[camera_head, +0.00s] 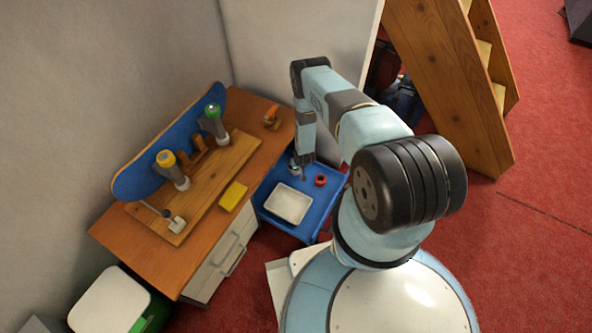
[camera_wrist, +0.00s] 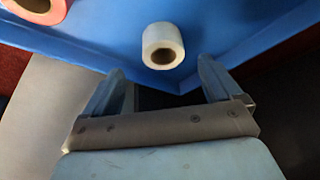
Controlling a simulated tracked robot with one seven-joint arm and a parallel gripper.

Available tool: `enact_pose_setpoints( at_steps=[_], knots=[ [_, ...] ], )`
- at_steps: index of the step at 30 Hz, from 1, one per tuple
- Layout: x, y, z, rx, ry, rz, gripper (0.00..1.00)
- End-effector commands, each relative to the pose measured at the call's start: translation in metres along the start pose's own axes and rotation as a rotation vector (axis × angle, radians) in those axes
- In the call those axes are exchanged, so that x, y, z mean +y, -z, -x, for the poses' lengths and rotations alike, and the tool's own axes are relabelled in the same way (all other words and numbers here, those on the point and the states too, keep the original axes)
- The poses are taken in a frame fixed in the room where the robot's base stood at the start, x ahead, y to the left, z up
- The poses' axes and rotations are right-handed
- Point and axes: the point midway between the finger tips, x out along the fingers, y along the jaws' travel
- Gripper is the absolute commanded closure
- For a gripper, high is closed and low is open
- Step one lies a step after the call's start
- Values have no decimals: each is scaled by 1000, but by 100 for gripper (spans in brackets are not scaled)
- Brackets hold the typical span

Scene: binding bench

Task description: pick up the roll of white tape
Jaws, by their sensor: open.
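The roll of white tape (camera_wrist: 163,45) lies on the blue tray surface (camera_wrist: 110,42) in the wrist view, its dark core hole facing the camera. My gripper (camera_wrist: 160,66) is open and empty. The roll shows just beyond the fingertips, roughly centred between them, and is not gripped. In the head view my gripper (camera_head: 303,159) hangs low over the far part of the blue tray (camera_head: 312,222). A small pale thing beside it there is too small to identify surely as the white roll.
A red roll (camera_head: 320,180) sits right of my gripper on the blue tray; it also shows in the wrist view (camera_wrist: 37,8). A white dish (camera_head: 288,204) lies nearer. The wooden bench (camera_head: 112,240) stands left, holding a blue skateboard deck (camera_head: 140,182) and a yellow block (camera_head: 233,196).

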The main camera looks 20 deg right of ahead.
Motion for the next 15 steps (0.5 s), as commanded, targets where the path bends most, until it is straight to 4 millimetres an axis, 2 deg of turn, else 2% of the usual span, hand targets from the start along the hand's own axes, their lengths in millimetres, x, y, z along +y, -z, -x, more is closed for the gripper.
enact_pose_setpoints(
  at_steps=[3,11,15],
  knots=[
    [0,0,-11,-1,0,-1,8],
    [-1,1,-22,0,0,0,8],
    [-3,2,-38,1,0,-1,8]
  ],
)
